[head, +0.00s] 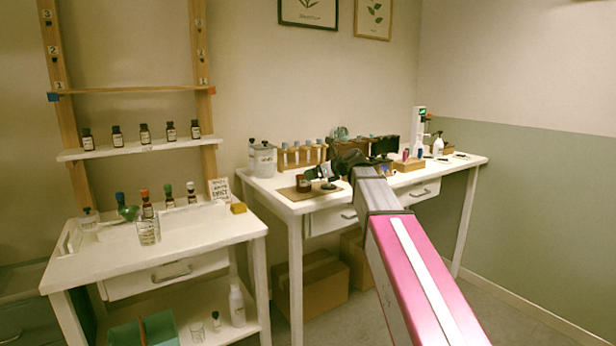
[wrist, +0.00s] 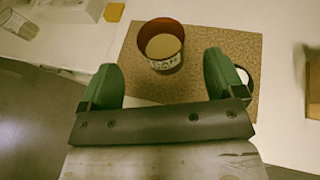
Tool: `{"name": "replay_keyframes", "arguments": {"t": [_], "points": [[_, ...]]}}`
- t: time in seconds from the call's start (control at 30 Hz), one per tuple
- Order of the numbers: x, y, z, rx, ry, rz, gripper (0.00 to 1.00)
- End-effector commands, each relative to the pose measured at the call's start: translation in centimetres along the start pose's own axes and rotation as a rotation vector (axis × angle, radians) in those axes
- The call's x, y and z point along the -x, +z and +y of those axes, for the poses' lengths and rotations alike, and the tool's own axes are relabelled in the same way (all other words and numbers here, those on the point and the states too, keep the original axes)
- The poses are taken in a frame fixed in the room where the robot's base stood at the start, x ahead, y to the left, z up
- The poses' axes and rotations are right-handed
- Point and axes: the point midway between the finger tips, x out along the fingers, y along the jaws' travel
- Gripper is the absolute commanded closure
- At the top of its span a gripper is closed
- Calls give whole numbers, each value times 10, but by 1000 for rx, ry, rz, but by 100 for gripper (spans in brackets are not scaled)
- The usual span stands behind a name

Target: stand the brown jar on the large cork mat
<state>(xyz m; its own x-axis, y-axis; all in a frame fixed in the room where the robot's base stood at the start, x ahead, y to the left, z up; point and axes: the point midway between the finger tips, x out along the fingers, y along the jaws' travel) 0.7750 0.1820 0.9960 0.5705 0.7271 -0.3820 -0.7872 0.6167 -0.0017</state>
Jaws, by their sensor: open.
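The brown jar (wrist: 163,48) stands upright on the large cork mat (wrist: 222,45) in the wrist view. It has a white label and its top shows a pale round surface. In the head view the jar (head: 304,184) is on the mat (head: 290,193) near the front left of the right-hand table. My gripper (wrist: 160,62) is open, its green fingers on either side of the jar's near side with gaps to both. In the head view my gripper (head: 324,173) is small and dark, just right of the jar.
A round dark-rimmed item (wrist: 243,76) lies by the right finger, partly hidden. A white canister (head: 264,160) and a wooden rack of bottles (head: 302,156) stand behind the mat. A separate white table (head: 190,238) with bottles is at left.

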Motion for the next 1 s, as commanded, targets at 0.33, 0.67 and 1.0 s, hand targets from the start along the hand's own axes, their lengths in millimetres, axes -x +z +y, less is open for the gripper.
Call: {"name": "replay_keyframes", "arguments": {"t": [0.33,0.67,1.0], "points": [[44,0,0,0,1,0,12],[47,0,0,0,1,0,12],[46,0,0,0,1,0,12]]}}
